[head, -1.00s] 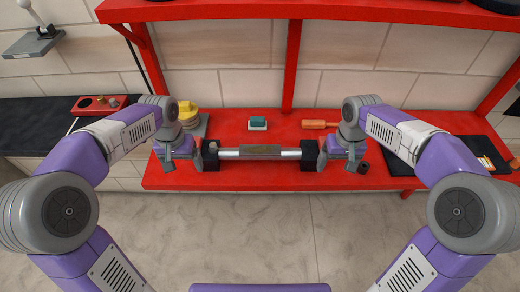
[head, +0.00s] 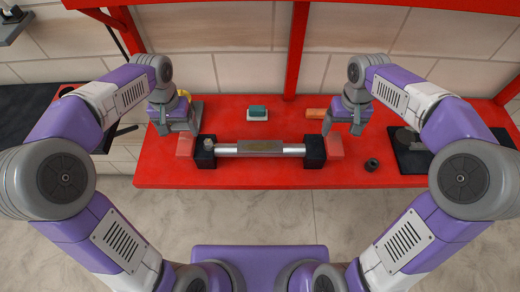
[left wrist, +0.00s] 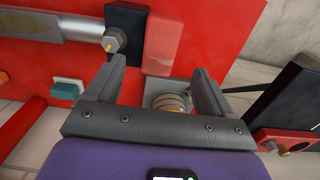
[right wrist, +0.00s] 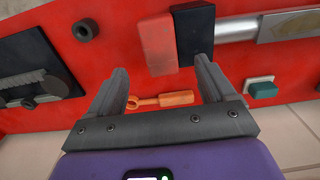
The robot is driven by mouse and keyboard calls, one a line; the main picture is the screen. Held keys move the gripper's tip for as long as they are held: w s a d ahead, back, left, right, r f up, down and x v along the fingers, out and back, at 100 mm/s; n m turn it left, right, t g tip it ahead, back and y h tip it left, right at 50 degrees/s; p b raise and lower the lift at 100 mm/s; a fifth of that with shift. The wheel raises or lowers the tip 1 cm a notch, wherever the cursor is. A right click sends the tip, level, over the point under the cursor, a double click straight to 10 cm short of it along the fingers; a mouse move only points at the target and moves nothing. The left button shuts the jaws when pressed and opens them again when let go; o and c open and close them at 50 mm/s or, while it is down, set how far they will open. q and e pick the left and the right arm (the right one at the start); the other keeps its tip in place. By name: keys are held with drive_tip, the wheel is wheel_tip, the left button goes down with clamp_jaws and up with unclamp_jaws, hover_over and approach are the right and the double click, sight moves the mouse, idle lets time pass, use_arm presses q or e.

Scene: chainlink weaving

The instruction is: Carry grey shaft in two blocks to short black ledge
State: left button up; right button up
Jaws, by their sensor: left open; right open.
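The grey shaft (head: 260,148) lies level across two black blocks (head: 205,152) (head: 315,151) on the red bench. Its middle is a darker grey sleeve. A red pad (head: 185,146) adjoins the left block and another red pad (head: 336,147) adjoins the right block. My left gripper (head: 178,130) is open and empty behind the left pad. My right gripper (head: 343,128) is open and empty behind the right pad. The wrist views show the left pad (left wrist: 160,45) and right pad (right wrist: 157,45) beyond the fingertips. A black surface (head: 25,125) is at far left; I cannot tell whether it is the ledge.
A teal-topped block (head: 258,113) stands behind the shaft. An orange-handled tool (right wrist: 160,101) lies near my right gripper. A dark ring (head: 372,164) and a black tray (right wrist: 20,95) are at right. A red upright (head: 296,50) stands behind the bench.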

sight(335, 142)
use_arm(q)
wheel_tip(335, 142, down, 6)
drive_tip(key=shift+f, duration=0.1)
use_arm(e)
wheel_tip(335, 142, down, 6)
drive_tip(key=shift+f, duration=0.1)
use_arm(q)
clamp_jaws()
use_arm(e)
clamp_jaws()
use_arm(q)
drive_tip(key=shift+w+r, duration=0.15)
drive_tip(key=shift+r, duration=0.05)
use_arm(e)
drive_tip(key=shift+w+r, duration=0.15)
drive_tip(key=shift+r, duration=0.05)
